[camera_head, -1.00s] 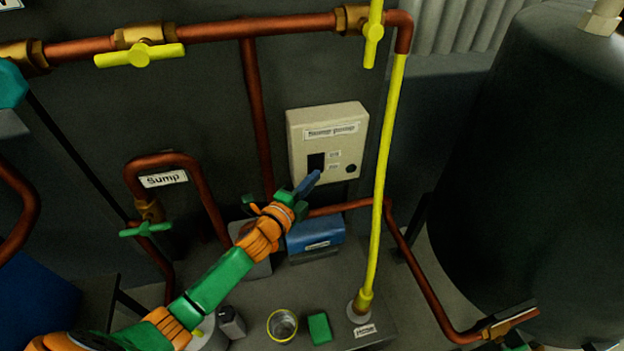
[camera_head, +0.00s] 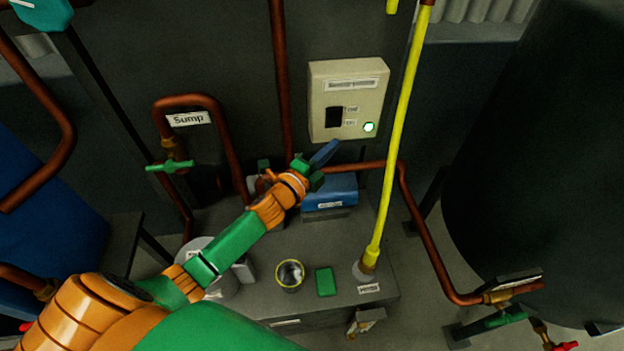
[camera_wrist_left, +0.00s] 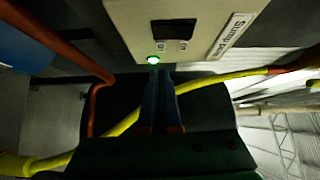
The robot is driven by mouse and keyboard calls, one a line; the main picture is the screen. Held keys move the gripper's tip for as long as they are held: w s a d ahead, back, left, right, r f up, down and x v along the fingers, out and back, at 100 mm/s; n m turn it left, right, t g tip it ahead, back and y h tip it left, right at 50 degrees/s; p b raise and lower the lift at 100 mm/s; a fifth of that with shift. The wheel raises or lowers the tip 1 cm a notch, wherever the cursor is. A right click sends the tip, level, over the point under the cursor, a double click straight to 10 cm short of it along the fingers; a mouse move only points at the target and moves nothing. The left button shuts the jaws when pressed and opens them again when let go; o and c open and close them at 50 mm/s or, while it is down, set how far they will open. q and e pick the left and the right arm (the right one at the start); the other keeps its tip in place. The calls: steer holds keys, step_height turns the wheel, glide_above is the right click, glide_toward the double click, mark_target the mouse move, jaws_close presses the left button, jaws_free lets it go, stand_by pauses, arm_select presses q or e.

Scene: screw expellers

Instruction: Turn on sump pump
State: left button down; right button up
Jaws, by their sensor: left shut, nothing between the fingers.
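The sump pump control box (camera_head: 360,97) is a beige box on the dark wall, with a label strip at its top, a black rocker switch (camera_head: 334,117) and a round indicator lamp (camera_head: 369,127) that glows whitish green. In the left wrist view the box (camera_wrist_left: 140,35) shows its lit lamp (camera_wrist_left: 154,60) and dark switch (camera_wrist_left: 173,28). My left gripper (camera_head: 326,152) is shut and empty, just below the box and apart from it in the head view. Its blue fingers (camera_wrist_left: 160,90) point toward the box in the wrist view. My right gripper is not in view.
A yellow hose (camera_head: 398,130) runs down right of the box. Copper pipes (camera_head: 281,80) pass left of and below it. A blue unit (camera_head: 330,192), a metal cup (camera_head: 290,274) and a green block (camera_head: 326,281) are on the bench. A dark tank (camera_head: 540,170) stands right.

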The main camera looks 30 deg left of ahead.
arm_select(q)
steer(key=s+a+f, duration=0.1)
steer(key=s+a, duration=0.1)
steer(key=s, duration=0.6)
steer(key=shift+a+b, duration=0.25)
steer(key=shift+b, duration=0.1)
